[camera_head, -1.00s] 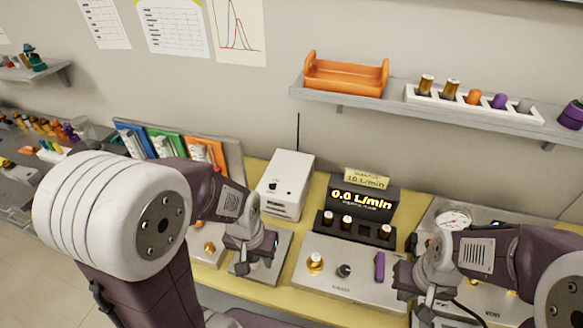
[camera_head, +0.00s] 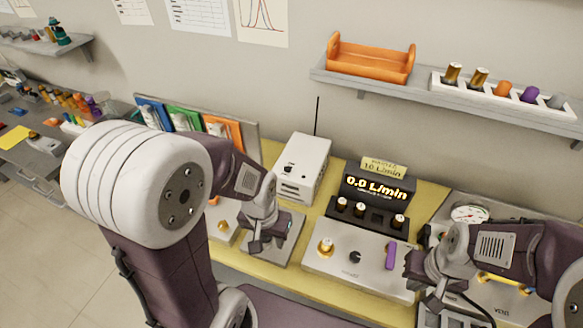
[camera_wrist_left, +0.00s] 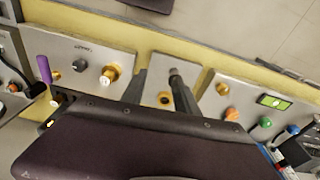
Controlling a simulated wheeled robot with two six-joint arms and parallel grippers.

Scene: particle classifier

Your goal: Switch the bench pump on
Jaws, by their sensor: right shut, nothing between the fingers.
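A white box (camera_head: 302,168) with a small black switch on its sloped face stands on the yellow bench; it may be the pump, but I cannot read a label. A black display (camera_head: 376,187) beside it reads 0.0 L/min. My left gripper (camera_head: 265,243) is in front of the white box, over a grey plate (camera_head: 287,240). My right gripper (camera_head: 427,300) is shut and empty near the right end of the knob panel.
The knob panel (camera_head: 325,268) carries a gold knob, a black knob and a purple lever (camera_head: 391,256). A pressure gauge (camera_head: 467,214) stands at the right. A wall shelf (camera_head: 420,92) holds an orange tray (camera_head: 370,60).

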